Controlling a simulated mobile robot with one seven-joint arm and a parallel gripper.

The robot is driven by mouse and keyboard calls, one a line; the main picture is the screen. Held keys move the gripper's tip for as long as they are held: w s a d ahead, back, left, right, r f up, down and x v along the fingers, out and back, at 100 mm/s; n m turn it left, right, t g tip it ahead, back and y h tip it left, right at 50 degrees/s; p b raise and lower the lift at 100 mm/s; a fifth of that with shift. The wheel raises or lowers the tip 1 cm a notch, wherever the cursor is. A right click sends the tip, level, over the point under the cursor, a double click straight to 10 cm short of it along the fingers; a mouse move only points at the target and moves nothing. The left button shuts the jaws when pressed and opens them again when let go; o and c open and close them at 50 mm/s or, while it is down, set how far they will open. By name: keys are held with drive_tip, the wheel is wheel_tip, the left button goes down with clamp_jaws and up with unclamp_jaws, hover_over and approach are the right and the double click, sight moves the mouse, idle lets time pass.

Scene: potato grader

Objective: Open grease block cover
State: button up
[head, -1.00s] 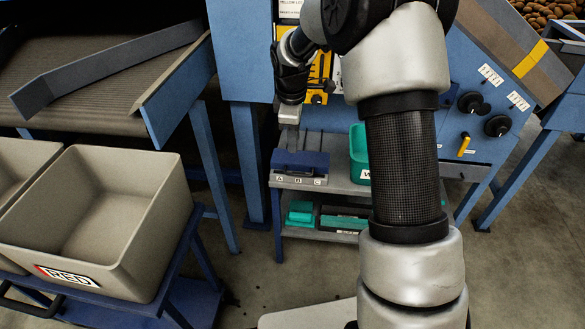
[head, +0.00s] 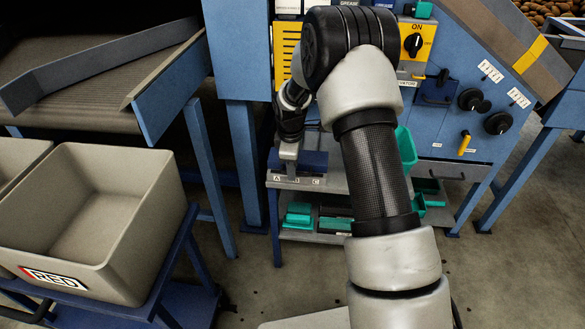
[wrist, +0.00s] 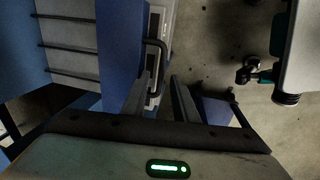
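The grease block cover (head: 314,160) is a dark blue lid lying closed over a grey block (head: 318,182) with letters on its front, on the small shelf. It also shows as a blue panel in the wrist view (wrist: 120,45). A black bar handle (wrist: 163,52) stands out from the cover's edge. My gripper (head: 291,172) is at the cover's front left part, over the block's lettered front. In the wrist view my gripper (wrist: 160,88) has its two fingers apart, with the lower end of the handle close to or between the tips. Whether they touch it cannot be told.
A yellow panel with a black ON switch (head: 413,43) is above right. A teal bin (head: 405,147) stands right of the cover, partly behind my arm. Teal boxes (head: 298,214) lie on the lower shelf. A grey RED crate (head: 140,230) stands left. Floor right is clear.

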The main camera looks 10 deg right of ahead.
clamp_jaws()
idle(1.4)
